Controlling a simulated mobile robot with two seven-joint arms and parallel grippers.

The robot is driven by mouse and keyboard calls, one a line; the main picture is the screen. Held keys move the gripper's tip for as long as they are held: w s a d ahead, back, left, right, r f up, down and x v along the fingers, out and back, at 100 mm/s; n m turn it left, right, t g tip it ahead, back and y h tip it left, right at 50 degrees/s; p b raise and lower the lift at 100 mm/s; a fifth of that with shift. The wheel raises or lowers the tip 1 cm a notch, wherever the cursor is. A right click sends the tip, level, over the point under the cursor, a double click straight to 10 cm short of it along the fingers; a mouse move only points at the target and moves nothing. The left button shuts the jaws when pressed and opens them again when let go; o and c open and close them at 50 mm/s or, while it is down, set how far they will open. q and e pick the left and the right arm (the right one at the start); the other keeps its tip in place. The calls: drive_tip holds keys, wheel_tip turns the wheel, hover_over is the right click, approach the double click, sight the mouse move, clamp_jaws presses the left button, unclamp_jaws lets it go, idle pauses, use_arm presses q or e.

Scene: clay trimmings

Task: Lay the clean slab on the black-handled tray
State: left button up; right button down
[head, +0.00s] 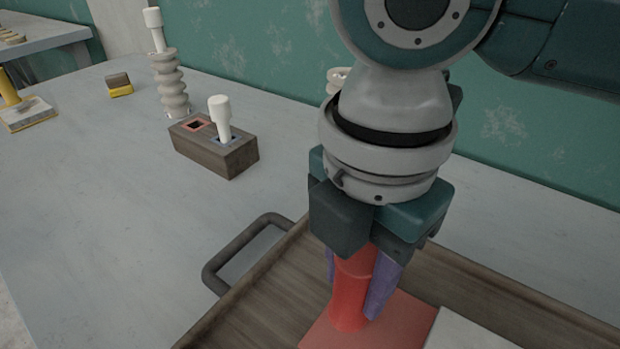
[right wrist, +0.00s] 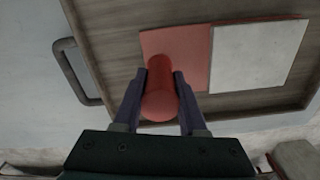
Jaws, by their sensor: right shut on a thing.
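My right gripper (head: 354,288) is shut on an upright red post (head: 348,312), one finger on each side of it, as the right wrist view (right wrist: 160,98) also shows. The post stands on a flat red slab (head: 402,318). The red slab lies over the floor of the wooden tray (head: 262,308); whether it touches the floor is hard to tell. My left gripper is not in view.
Back left of the tray, a wooden block (head: 215,155) has red- and blue-rimmed sockets, with a white peg in the blue one. Behind it stands a ribbed pale column (head: 170,85). A yellow-handled slab (head: 25,115) and a small yellow-and-dark block (head: 119,85) lie far left. The table between is clear.

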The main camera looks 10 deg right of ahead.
drive_tip(key=shift+f, duration=0.25)
drive_tip(key=shift+c, duration=2.3)
unclamp_jaws()
wheel_tip(320, 180, up, 11)
drive_tip(key=p, duration=0.3)
drive_tip(key=shift+r, duration=0.65)
